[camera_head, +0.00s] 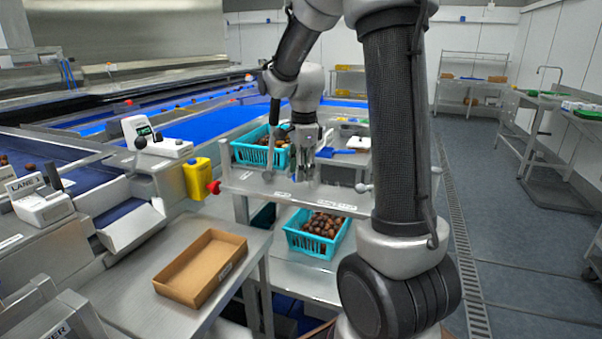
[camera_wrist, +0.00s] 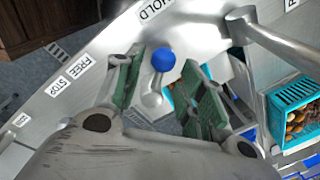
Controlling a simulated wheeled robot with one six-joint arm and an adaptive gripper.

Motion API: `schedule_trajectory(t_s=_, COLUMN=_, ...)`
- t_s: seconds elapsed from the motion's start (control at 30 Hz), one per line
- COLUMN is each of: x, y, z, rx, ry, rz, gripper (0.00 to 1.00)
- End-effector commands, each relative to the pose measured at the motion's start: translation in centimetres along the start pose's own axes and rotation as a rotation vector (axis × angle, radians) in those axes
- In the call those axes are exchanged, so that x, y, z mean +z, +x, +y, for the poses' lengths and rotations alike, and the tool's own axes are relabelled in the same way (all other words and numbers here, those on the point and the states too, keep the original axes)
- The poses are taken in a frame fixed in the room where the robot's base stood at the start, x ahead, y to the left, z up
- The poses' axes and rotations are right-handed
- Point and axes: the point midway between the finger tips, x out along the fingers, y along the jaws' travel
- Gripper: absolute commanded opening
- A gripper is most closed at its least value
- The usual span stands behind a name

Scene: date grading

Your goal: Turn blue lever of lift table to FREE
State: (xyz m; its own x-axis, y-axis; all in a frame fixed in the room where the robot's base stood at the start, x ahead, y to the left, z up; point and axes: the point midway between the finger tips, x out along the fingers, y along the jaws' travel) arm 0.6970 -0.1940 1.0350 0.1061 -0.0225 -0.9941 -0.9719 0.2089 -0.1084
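In the wrist view the blue lever's round knob (camera_wrist: 163,59) sits on a short grey arm, between the two green-padded fingers of my gripper (camera_wrist: 161,72). The fingers are apart, with visible gaps to the knob. The lever points toward the HOLD label (camera_wrist: 157,9). The FREE label (camera_wrist: 80,66) and STOP label (camera_wrist: 61,87) lie to the left on the same grey rim. In the head view my gripper (camera_head: 303,172) points down over the front edge of the lift table (camera_head: 240,183). The blue knob cannot be made out there.
In the head view are a teal basket (camera_head: 258,153) on top, another below (camera_head: 300,238), a yellow container (camera_head: 196,178) and a cardboard tray (camera_head: 225,248).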

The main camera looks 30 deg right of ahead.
Motion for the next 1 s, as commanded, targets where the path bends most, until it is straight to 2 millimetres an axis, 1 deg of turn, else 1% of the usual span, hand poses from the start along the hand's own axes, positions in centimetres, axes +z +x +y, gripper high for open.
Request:
schedule_trajectory(t_s=0.03, x=-0.01, y=0.56, z=0.06, rx=0.002, ry=0.000, rz=0.000, gripper=0.40)
schedule_trajectory(t_s=0.13, x=-0.01, y=1.21, z=0.02, rx=0.000, ry=-0.001, rz=0.000, gripper=0.40)
schedule_trajectory(t_s=0.4, x=-0.01, y=1.41, z=0.01, rx=-0.001, ry=-0.001, rz=0.000, gripper=0.40)
schedule_trajectory(t_s=0.47, x=0.00, y=1.40, z=0.01, rx=-0.001, ry=-0.001, rz=0.000, gripper=0.31)
schedule_trajectory(t_s=0.6, x=0.00, y=1.39, z=0.01, rx=-0.001, ry=-0.001, rz=0.000, gripper=0.05)
schedule_trajectory(t_s=0.63, x=0.00, y=1.39, z=0.02, rx=-0.001, ry=-0.001, rz=0.000, gripper=0.00)
schedule_trajectory(t_s=0.87, x=-0.01, y=1.37, z=0.05, rx=-0.001, ry=-0.010, rz=-0.001, gripper=0.00)
schedule_trajectory(t_s=1.0, x=-0.03, y=1.33, z=0.17, rx=-0.001, ry=-0.043, rz=-0.005, gripper=0.00)
